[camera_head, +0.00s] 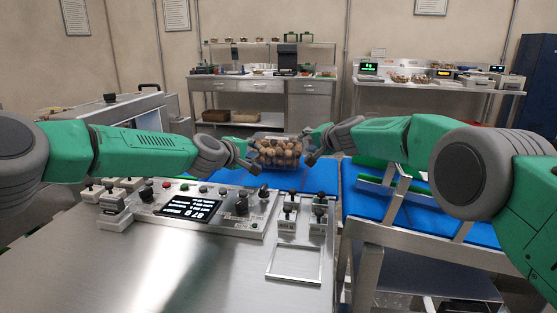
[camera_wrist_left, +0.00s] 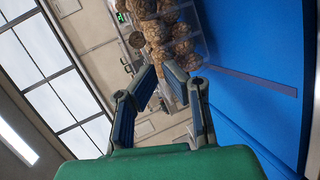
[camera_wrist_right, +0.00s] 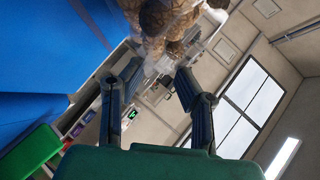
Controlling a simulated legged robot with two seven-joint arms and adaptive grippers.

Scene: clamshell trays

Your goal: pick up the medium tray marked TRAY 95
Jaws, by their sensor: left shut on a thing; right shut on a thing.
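A clear clamshell tray (camera_head: 278,163) filled with brown round items is between my two grippers, over the blue surface. No marking can be read on it. My left gripper (camera_head: 251,160) is shut on its left side, and my right gripper (camera_head: 311,157) is shut on its right side. The tray's clear wall (camera_wrist_left: 178,84) shows beyond the left fingers in the left wrist view. Its brown contents also show at the top of the right wrist view (camera_wrist_right: 165,20). I cannot tell whether the tray's underside touches the blue surface.
A control panel (camera_head: 213,207) with a lit screen, knobs and levers stands in front on a steel surface (camera_head: 110,260). The blue surface (camera_head: 318,181) extends behind it; a metal frame (camera_head: 385,200) stands at right. Benches with equipment (camera_head: 262,85) line the back wall.

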